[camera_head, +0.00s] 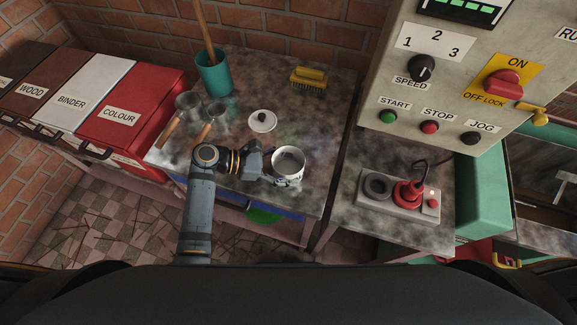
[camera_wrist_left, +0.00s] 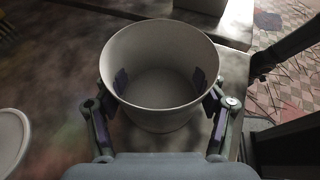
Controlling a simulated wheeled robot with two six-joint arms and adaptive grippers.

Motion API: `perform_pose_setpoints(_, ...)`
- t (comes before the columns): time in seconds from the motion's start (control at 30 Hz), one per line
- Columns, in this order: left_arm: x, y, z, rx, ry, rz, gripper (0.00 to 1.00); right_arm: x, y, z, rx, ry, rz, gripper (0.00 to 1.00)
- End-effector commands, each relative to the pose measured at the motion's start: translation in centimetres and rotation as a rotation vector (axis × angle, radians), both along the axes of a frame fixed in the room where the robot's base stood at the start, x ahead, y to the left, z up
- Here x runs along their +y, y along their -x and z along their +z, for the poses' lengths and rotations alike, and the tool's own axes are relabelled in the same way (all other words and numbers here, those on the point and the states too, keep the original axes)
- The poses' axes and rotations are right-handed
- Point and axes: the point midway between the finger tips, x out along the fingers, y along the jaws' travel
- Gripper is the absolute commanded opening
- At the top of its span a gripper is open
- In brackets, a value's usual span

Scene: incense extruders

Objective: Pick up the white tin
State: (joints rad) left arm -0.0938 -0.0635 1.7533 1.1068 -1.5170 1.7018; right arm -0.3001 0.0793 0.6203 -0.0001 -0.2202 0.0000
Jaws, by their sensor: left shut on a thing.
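The white tin (camera_head: 287,168) stands upright and open-topped near the front right of the grey worktop. My left gripper (camera_head: 268,165) reaches it from its left side in the head view. In the left wrist view the tin (camera_wrist_left: 160,75) fills the middle, and its inside looks empty. The fingers of my left gripper (camera_wrist_left: 162,98) are shut on it, one pad on each side of its wall. I cannot tell whether its base touches the worktop. A white lid (camera_head: 262,121) with a dark knob lies behind the tin. My right gripper is not in view.
Two metal scoops (camera_head: 217,112) with wooden handles, a teal pot (camera_head: 214,75) and a yellow brush (camera_head: 308,77) sit on the worktop (camera_head: 270,85). Red, white and brown bins stand left. A control panel (camera_head: 470,65) and a grey switch box (camera_head: 398,197) are right.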

Motion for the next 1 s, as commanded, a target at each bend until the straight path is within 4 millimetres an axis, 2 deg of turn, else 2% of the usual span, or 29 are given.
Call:
perform_pose_setpoints(0.07,0.0,0.0,0.0,0.000,0.000,0.000,0.31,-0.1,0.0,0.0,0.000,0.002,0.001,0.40)
perform_pose_setpoints(0.37,0.0,0.0,0.4,-0.001,0.001,0.001,0.31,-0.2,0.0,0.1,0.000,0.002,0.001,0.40)
perform_pose_setpoints(0.47,0.0,-0.1,1.6,-0.004,0.002,-0.001,0.31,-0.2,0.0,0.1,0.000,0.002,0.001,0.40)
perform_pose_setpoints(0.57,0.0,0.2,3.8,-0.007,0.002,0.000,0.31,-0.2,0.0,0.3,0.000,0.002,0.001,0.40)
perform_pose_setpoints(0.77,0.7,5.0,9.3,-0.004,0.001,-0.001,0.31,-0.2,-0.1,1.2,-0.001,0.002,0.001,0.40)
perform_pose_setpoints(0.9,1.4,9.0,10.7,0.002,-0.002,-0.001,0.31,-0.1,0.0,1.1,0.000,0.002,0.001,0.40)
perform_pose_setpoints(1.0,1.7,11.1,11.7,0.002,-0.002,-0.001,0.31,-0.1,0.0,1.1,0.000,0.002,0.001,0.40)
